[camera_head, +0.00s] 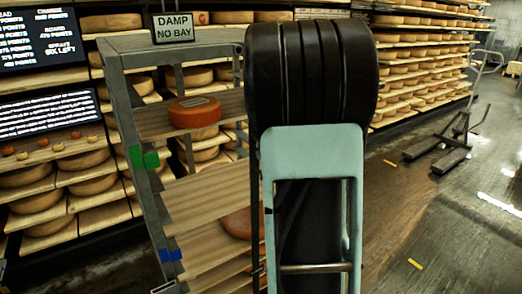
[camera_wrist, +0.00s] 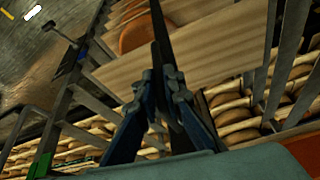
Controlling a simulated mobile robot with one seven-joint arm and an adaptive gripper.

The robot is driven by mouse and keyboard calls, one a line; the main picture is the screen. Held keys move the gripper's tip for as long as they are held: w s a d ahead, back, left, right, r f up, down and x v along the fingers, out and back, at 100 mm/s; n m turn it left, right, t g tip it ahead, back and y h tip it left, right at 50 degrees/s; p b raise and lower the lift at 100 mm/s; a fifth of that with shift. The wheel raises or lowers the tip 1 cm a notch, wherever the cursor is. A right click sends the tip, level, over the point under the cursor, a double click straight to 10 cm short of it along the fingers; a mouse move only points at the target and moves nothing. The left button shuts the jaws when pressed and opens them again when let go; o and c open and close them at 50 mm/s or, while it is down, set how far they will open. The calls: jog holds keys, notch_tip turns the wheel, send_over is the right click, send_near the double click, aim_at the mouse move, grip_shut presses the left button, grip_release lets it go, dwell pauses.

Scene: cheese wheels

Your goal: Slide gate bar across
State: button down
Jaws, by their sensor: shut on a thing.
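In the wrist view, my gripper (camera_wrist: 159,75) has its two blue-grey fingers drawn in on a long dark bar, which appears to be the gate bar (camera_wrist: 160,28). The bar runs from the top edge down between the fingers. Its far end and any slots for it are not clear. The grey rack (camera_head: 121,105) stands left of my arm in the head view, with plank shelves, a green marker (camera_head: 151,159) and a blue marker (camera_head: 171,255) on its front. In the head view my arm hides the gripper and the bar.
An orange cheese wheel (camera_head: 194,111) lies on the rack's upper shelf; another (camera_head: 237,223) is lower, partly hidden. A "DAMP NO BAY" sign (camera_head: 173,28) stands on top. Full cheese shelves (camera_head: 424,60) line the back. A floor cart (camera_head: 437,153) stands right, with open floor around it.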

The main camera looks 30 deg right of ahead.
jog(key=shift+d, duration=0.3)
jog(key=c, duration=2)
grip_release()
jog(key=shift+d, duration=0.1)
jog(key=shift+c, duration=0.2)
jog(key=shift+r, duration=0.1)
jog(key=v, duration=1.2)
